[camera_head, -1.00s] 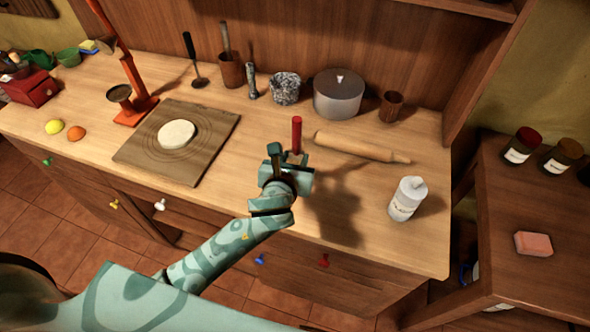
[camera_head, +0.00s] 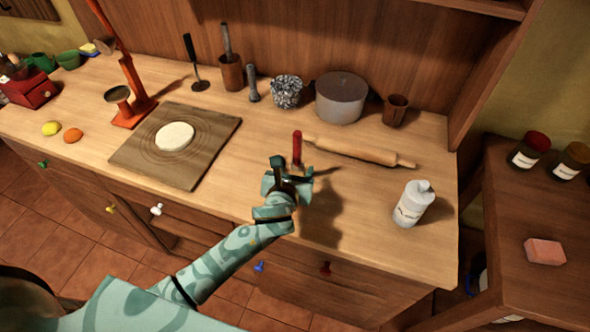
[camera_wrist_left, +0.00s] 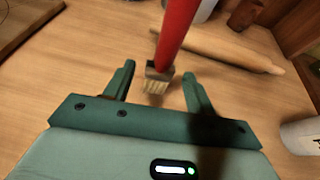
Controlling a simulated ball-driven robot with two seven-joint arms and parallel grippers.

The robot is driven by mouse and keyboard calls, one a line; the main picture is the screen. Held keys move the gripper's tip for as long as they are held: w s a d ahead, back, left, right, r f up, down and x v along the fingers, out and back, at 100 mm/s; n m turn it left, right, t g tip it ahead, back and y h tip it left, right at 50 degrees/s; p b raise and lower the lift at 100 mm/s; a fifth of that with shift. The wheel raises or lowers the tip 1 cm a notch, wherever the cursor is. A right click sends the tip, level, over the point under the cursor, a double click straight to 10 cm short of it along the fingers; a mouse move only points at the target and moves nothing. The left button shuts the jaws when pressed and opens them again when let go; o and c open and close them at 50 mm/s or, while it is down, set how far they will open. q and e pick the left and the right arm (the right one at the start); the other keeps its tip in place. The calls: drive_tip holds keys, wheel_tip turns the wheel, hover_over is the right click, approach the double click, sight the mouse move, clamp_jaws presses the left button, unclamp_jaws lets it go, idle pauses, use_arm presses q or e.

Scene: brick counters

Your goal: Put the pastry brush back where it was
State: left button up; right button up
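The pastry brush has a red handle (camera_head: 297,148) and a pale bristle head (camera_wrist_left: 156,84). It is upright with its bristles down, just left of the rolling pin (camera_head: 360,152). I cannot tell whether the bristles touch the counter. My left gripper (camera_head: 292,174) is low over the front part of the counter. In the left wrist view its two fingers (camera_wrist_left: 160,80) are spread, with the brush's metal collar between them. Bare counter shows on both sides of the collar, so the fingers look clear of it. My right gripper is not in view.
A wooden board (camera_head: 200,125) with dough lies to the left. A white bottle (camera_head: 412,205) stands right, near the front edge. Counter between board and bottle is mostly clear.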

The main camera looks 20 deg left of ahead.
use_arm(q)
drive_tip(key=shift+s+r, duration=0.15)
drive_tip(key=shift+r, duration=0.05)
drive_tip(key=p+v, duration=0.3)
drive_tip(key=v, duration=0.8)
drive_tip(key=shift+s+r, duration=0.15)
drive_tip(key=shift+s, duration=0.2)
